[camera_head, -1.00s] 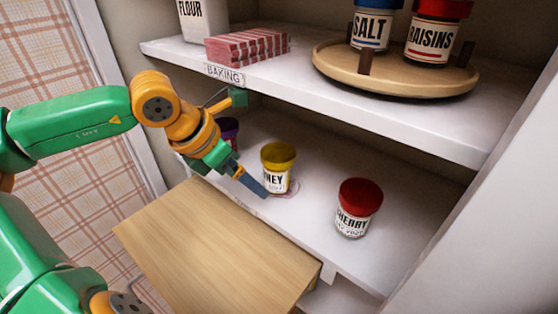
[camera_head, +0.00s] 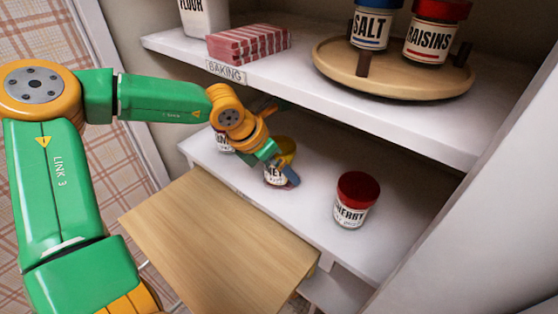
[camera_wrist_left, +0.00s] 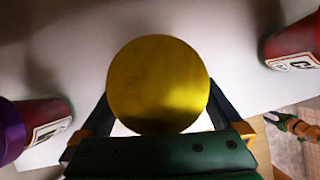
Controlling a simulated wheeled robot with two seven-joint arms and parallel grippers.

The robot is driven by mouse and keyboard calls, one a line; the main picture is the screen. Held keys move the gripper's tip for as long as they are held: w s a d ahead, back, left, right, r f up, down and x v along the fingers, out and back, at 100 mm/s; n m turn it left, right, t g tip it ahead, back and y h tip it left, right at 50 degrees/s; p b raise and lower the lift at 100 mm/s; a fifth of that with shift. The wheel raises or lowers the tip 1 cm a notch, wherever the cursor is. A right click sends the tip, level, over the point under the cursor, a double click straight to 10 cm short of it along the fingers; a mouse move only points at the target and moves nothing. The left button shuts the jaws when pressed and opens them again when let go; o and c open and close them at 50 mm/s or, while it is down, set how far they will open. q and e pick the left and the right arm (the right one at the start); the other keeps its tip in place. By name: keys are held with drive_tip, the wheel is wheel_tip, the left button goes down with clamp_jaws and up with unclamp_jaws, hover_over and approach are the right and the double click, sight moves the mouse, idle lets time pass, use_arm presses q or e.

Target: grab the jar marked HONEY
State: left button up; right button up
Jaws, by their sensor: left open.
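The honey jar (camera_head: 286,150) has a yellow lid and a white label, mostly hidden by my gripper in the head view. It stands on the lower shelf (camera_head: 318,190). In the left wrist view its round yellow lid (camera_wrist_left: 158,85) fills the middle. My left gripper (camera_head: 285,172) is open around the jar, one finger on either side of the lid in the left wrist view (camera_wrist_left: 160,112). Whether the fingers touch the jar is not clear.
A red-lidded cherry jar (camera_head: 355,200) stands right of the honey jar. A purple-lidded jar (camera_wrist_left: 12,130) stands on the other side. The upper shelf (camera_head: 400,118) overhangs, with a turntable (camera_head: 390,80) holding salt and raisins jars. A wooden board (camera_head: 215,235) sits in front, lower down.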

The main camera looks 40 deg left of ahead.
use_arm(q)
clamp_jaws()
idle(0.3)
drive_tip(key=shift+r, duration=0.1)
